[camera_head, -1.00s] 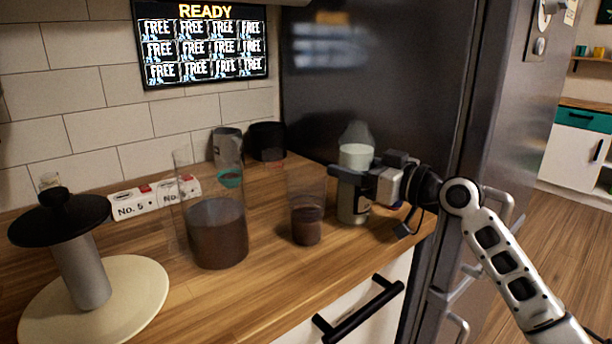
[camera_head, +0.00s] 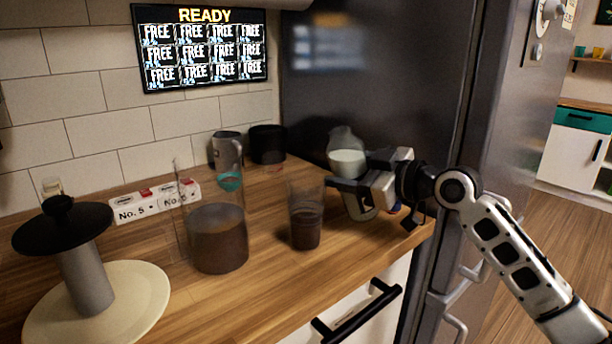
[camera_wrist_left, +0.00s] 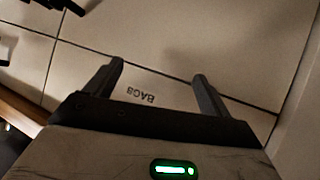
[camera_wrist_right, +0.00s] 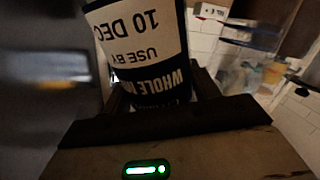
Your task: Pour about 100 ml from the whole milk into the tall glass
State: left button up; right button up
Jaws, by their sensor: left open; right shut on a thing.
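The whole milk bottle (camera_head: 347,160) is clear with white milk inside and tilts to the left, its neck leaning towards the glass side. My right gripper (camera_head: 350,187) is shut around its body. In the right wrist view the bottle's label (camera_wrist_right: 150,50) reads "WHOLE" and "USE BY 10 DEC". A tall clear glass (camera_head: 306,220) with dark brown liquid in its lower part stands upright on the counter, left of the bottle. No stream of milk shows.
A large clear vessel (camera_head: 218,240) of brown liquid stands left of the glass. A black-topped stand (camera_head: 62,228) is far left. The dark fridge (camera_head: 400,90) is close behind the bottle.

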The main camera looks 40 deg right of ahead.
aim_at(361, 143)
jog(key=r+n+p, duration=0.1)
jog(key=r, duration=0.2)
jog(key=a+r+n+h+p, duration=0.1)
jog(key=r, duration=0.1)
jog(key=shift+r+n+g+p, duration=0.15)
jog(key=shift+n+g+p, duration=0.15)
pick_arm(q)
jog(key=shift+w+a+r+b, duration=0.1)
jog(key=shift+a+r+b, duration=0.2)
jog(key=shift+r, duration=0.2)
pick_arm(e)
jog(key=shift+f, duration=0.3)
pick_arm(q)
jog(key=shift+d+f, duration=0.1)
pick_arm(e)
jog(key=shift+f, duration=0.15)
pick_arm(q)
jog(key=shift+b, duration=0.45)
pick_arm(e)
jog(key=shift+f+n, duration=0.2)
jog(key=shift+n, duration=0.2)
pick_arm(q)
jog(key=shift+f+b, duration=0.25)
jog(key=shift+b, duration=0.15)
pick_arm(e)
jog(key=shift+f, duration=0.35)
